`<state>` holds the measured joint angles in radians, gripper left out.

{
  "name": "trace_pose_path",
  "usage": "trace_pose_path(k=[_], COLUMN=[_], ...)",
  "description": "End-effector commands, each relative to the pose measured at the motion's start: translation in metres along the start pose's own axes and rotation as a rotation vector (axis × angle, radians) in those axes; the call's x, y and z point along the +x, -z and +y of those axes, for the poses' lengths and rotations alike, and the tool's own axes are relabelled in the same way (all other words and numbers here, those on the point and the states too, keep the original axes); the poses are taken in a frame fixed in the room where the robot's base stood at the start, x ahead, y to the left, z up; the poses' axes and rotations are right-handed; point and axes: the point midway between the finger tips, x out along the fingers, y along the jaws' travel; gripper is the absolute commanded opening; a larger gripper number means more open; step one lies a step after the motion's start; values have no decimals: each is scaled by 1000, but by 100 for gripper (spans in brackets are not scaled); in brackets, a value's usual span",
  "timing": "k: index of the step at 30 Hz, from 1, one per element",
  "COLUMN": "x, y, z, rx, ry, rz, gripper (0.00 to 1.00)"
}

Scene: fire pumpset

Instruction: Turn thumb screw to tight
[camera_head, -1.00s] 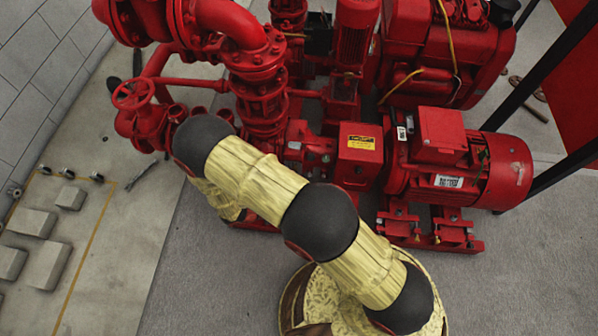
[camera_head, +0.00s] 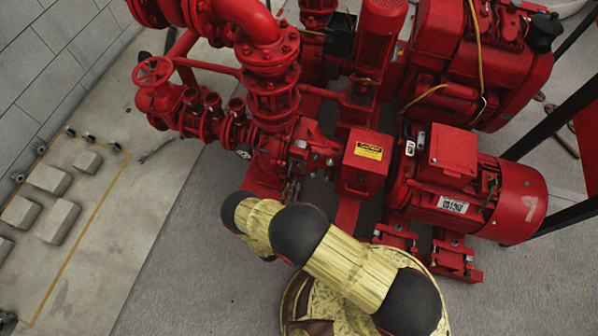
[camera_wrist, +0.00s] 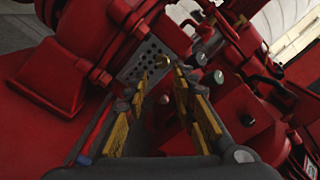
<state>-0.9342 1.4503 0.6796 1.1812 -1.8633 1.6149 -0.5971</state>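In the wrist view my gripper (camera_wrist: 160,84) is open, with its yellow-padded fingers apart and nothing clearly held between them. It points into a narrow space among the red pump parts. A small brass-coloured hooked part (camera_wrist: 162,62) shows just beyond the fingertips, in front of a perforated grey plate (camera_wrist: 143,63). A round silver knob (camera_wrist: 218,76) is to the right of the fingers. I cannot tell which small part is the thumb screw. In the head view my arm bends low before the pump, and its gripper is mostly hidden beside the red casing.
The red pumpset fills the space ahead, with a handwheel valve (camera_head: 152,73), a yellow-labelled box (camera_head: 366,160) and a motor (camera_head: 500,197). Red pump parts stand close on both sides of my fingers. Grey floor (camera_head: 190,270) is clear at the front left.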

Motion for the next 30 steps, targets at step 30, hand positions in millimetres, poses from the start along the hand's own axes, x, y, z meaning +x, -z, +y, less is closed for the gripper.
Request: trace_pose_path(k=[30], x=[78], y=[0], z=[-3], rx=[-26], ry=[9], rz=[1], gripper=[27])
